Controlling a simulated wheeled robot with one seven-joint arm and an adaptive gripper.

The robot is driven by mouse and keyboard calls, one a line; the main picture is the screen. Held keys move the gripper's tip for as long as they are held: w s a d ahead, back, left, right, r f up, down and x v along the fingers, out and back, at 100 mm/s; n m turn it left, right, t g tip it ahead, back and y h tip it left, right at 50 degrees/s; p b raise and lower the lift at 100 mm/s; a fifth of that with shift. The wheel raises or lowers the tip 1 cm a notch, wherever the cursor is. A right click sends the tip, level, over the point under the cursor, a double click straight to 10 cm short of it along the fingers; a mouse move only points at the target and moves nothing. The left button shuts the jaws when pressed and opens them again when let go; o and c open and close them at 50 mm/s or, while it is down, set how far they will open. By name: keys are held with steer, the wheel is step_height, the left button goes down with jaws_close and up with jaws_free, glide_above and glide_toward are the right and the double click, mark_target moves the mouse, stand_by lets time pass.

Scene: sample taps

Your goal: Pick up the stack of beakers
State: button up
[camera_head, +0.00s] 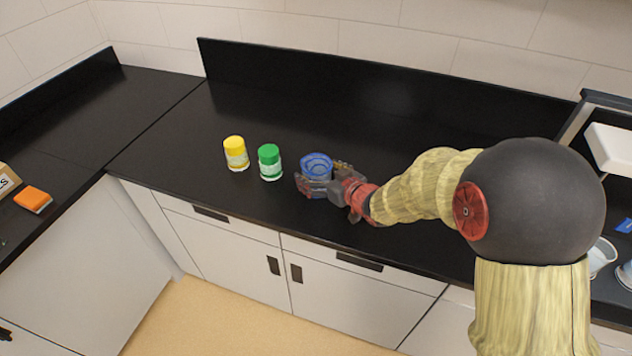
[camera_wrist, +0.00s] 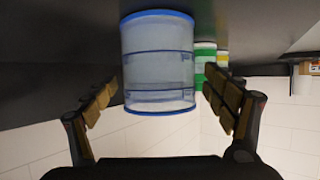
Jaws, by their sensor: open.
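The stack of beakers (camera_head: 316,165) is clear with blue rims and stands upright on the black counter. My gripper (camera_head: 320,180) is at the beakers, with one finger on each side. In the wrist view, the stack of beakers (camera_wrist: 158,65) shows upside down between the two fingers of my gripper (camera_wrist: 160,105). The lower part of the stack is partly hidden by my gripper in the head view.
A green-capped jar (camera_head: 270,163) stands just left of the beakers, and a yellow-capped jar (camera_head: 236,154) is further left. An orange sponge (camera_head: 33,199) lies on the left counter. The black counter (camera_head: 300,115) behind the beakers is clear. White cups (camera_head: 600,257) stand at the right.

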steer(key=shift+w+a+f, duration=0.2)
steer(key=shift+w+a, duration=0.15)
steer(key=shift+w, duration=0.25)
steer(key=shift+c, duration=0.2)
steer(key=c, duration=1.1)
steer(key=shift+r, duration=0.1)
steer(key=shift+c, duration=0.6)
